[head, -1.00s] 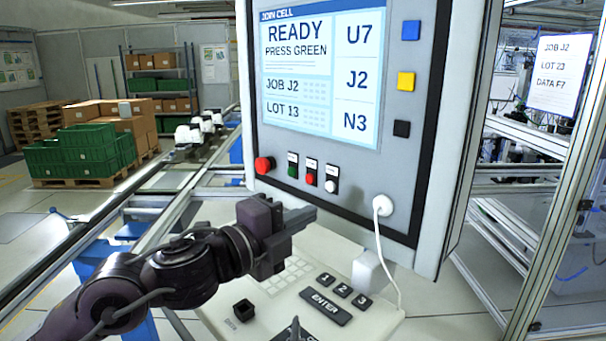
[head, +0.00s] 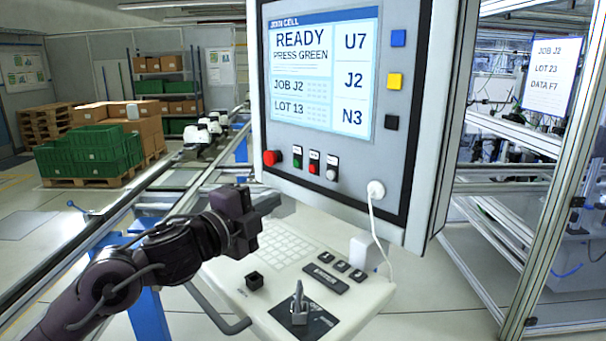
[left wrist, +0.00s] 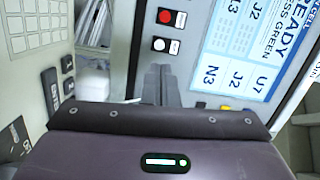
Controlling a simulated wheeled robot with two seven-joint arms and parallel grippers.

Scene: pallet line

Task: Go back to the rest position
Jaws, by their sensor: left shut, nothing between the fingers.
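My left gripper (head: 268,201) is shut and empty. It is in front of the lower left of the panel cabinet, above the console keypad, apart from the buttons. In the left wrist view, its closed fingers (left wrist: 160,84) point toward the panel face. The panel screen (head: 321,75) reads READY, PRESS GREEN, JOB J2, LOT 13. Below it are a red knob (head: 271,158), a green button (head: 297,162), a red button (head: 314,168) and a white button (head: 331,173). My right gripper is not in view.
The console (head: 225,275) under the panel bears keys, a small black socket (head: 254,281) and a metal lever (head: 299,303). A white cable (head: 377,225) hangs from the panel. A conveyor (head: 150,190) runs at left; an aluminium frame (head: 565,160) stands at right.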

